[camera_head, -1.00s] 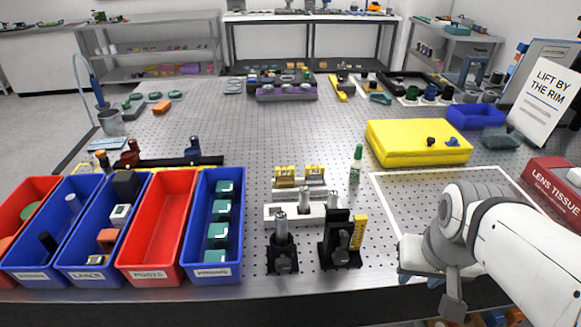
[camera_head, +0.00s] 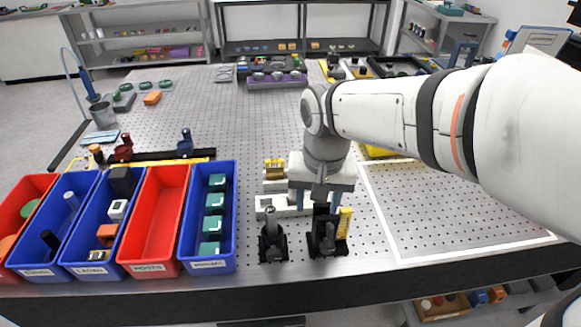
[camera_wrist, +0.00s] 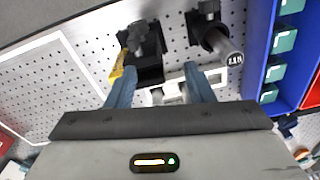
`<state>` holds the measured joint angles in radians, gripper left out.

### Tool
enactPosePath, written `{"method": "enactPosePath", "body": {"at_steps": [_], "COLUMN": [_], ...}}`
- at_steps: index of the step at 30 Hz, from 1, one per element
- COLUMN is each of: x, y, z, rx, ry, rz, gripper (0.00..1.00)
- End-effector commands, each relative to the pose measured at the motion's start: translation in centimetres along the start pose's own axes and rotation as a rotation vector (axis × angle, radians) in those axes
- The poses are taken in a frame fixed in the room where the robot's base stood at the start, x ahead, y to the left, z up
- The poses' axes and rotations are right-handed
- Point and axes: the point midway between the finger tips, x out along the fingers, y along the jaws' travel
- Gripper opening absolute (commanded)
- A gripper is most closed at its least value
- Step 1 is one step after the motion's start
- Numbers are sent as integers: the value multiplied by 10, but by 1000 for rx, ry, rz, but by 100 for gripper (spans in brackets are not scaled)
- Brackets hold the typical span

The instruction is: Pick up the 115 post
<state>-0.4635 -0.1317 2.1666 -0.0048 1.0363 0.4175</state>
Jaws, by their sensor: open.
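The 115 post (camera_wrist: 232,58) shows its numbered round end in the wrist view and stands in a black holder (camera_wrist: 208,30). In the head view this is the left holder (camera_head: 272,247), with the grey post (camera_head: 271,218) upright in it. My gripper (camera_head: 314,203) is open and empty, fingers pointing down, to the right of this post and apart from it. In the wrist view my gripper (camera_wrist: 160,73) straddles part of the white rack (camera_wrist: 176,86), whose small posts are partly hidden by the fingers.
A second black holder (camera_head: 322,240) with a yellow strip (camera_head: 344,222) stands just right of the 115 post. A yellow block (camera_head: 274,168) is behind the rack. Blue and red bins, including the empty red bin (camera_head: 157,220), line the left. The white-outlined area (camera_head: 440,215) at right is clear.

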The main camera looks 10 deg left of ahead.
Motion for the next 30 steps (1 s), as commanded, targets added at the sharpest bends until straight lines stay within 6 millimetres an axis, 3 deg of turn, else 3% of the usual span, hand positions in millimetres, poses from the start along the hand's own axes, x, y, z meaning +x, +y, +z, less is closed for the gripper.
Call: {"method": "enactPosePath", "body": {"at_steps": [1,3,6,9,25,30], "x": [-6,-8,-10,-8,58,68], "y": [-25,-50,-75,-87,-91,-91], "z": [-5,-8,-9,-9,-4,-4], "rx": [-18,-24,-27,-27,-27,-28], "ry": [-20,-40,-57,-66,-70,-67], "rz": [4,11,19,24,26,24], "gripper": [48,48,48,48,48,48]}}
